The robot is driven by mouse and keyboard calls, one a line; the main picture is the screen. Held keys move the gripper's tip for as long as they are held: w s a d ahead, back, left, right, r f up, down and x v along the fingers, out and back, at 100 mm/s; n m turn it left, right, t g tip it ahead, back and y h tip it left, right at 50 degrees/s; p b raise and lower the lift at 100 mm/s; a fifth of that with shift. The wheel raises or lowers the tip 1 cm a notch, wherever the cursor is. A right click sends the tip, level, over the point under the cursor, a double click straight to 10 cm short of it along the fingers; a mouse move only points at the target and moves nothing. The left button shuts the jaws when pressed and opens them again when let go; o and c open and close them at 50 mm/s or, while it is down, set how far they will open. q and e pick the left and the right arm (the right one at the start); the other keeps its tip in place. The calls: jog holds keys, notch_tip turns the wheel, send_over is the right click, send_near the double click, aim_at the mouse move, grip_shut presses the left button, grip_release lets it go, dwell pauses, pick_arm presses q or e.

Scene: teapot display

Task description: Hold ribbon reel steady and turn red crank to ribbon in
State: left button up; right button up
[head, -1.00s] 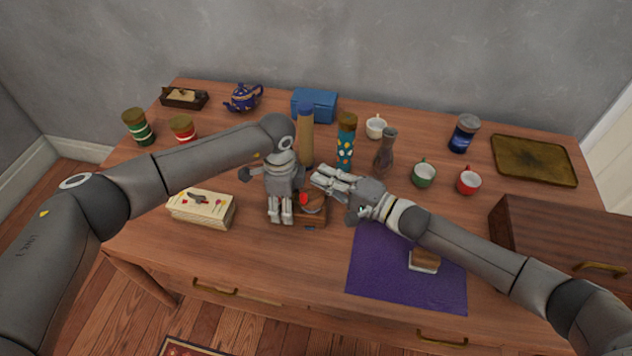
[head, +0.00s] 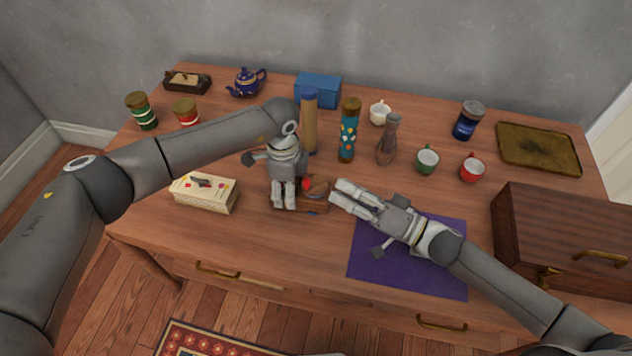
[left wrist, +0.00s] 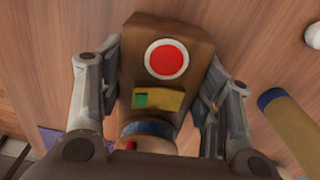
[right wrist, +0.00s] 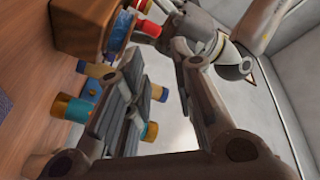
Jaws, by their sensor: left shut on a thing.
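The ribbon reel (head: 317,208) is a small wooden stand with a spool, at the table's middle front. Its wooden body, with a red disc, fills the middle of the left wrist view (left wrist: 167,35). My left gripper (head: 284,206) is shut on the body, its fingers on either side, and hides part of it in the head view. The red crank (head: 307,184) shows beside my left fingers; in the right wrist view the crank's red knob (right wrist: 151,28) is beside the blue spool (right wrist: 121,30). My right gripper (head: 337,193) is open and empty, just right of the reel.
A purple cloth (head: 375,262) lies under my right arm. Behind stand a tan cylinder (head: 310,125), a teal patterned cylinder (head: 347,135) and a vase (head: 387,145). A wooden chest (head: 550,230) stands at right.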

aim_at(309, 182)
jog(key=s+d+n+t+h, duration=0.1)
jog(key=s+d+n+h, duration=0.1)
jog(key=s+n, duration=0.5)
jog(key=shift+n, duration=0.9)
jog(key=x, duration=0.9)
jog(key=w+d+x, duration=0.1)
jog(key=x, duration=0.3)
jog(key=shift+w+a+f, duration=0.15)
jog(key=shift+w, duration=0.05)
jog(key=shift+c, duration=0.4)
grip_shut()
